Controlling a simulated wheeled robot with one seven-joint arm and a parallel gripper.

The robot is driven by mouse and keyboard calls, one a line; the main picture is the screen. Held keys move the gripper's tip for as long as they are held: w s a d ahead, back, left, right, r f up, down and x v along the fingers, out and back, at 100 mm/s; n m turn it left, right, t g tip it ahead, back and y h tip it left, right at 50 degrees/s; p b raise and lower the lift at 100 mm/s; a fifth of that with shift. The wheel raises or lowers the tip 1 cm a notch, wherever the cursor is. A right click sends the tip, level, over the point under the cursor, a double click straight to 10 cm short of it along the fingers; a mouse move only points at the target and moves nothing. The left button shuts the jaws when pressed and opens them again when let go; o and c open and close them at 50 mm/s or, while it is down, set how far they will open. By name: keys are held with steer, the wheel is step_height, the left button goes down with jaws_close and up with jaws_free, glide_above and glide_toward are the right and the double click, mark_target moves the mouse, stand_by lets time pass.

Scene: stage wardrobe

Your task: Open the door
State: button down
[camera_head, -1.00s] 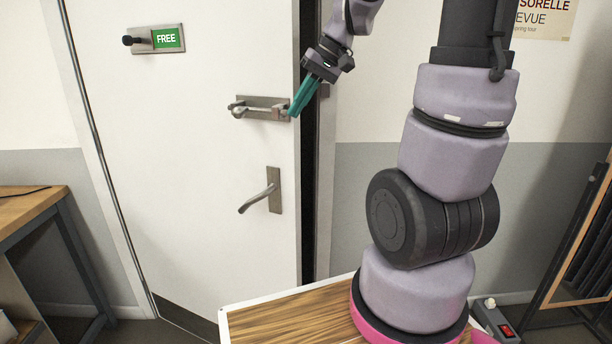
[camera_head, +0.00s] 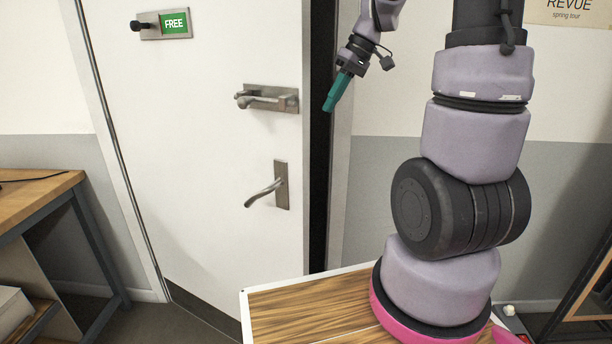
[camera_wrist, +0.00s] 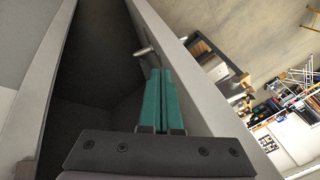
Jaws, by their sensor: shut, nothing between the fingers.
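The white door (camera_head: 215,190) stands ajar, with a dark gap (camera_head: 319,190) along its right edge. A lever handle (camera_head: 268,190) sits low on the door, and a latch (camera_head: 266,99) on a metal plate sits above it. A sign reading FREE (camera_head: 174,23) is near the top. My gripper (camera_head: 329,108) is shut and empty, its teal fingers pointing down at the gap, right of the latch. In the wrist view the fingers (camera_wrist: 161,75) lie along the door edge (camera_wrist: 185,70), close to a metal piece (camera_wrist: 146,52); contact cannot be told.
A wooden table (camera_head: 45,190) stands at the left. My wood-topped base is below, in front of the door's lower right. A dark-framed rack (camera_head: 585,275) is at the far right, beside the grey-and-white wall (camera_head: 385,160).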

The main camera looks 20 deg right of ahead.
mark_target(305, 175)
steer(key=w+d+f+n+g+y, duration=0.25)
steer(key=w+f+n, duration=0.4)
steer(key=f, duration=0.65)
steer(key=shift+m, duration=0.55)
steer(key=shift+s+a+r+x, duration=0.1)
steer(key=shift+s+x, duration=0.05)
steer(key=shift+x, duration=1.85)
steer(key=shift+s+a+r+x, duration=0.15)
steer(key=shift+s+x, duration=0.05)
steer(key=shift+x, duration=1.8)
steer(key=shift+s+a+r+x, duration=0.1)
steer(key=shift+s+x, duration=0.05)
steer(key=shift+x, duration=1.85)
steer(key=shift+s, duration=0.1)
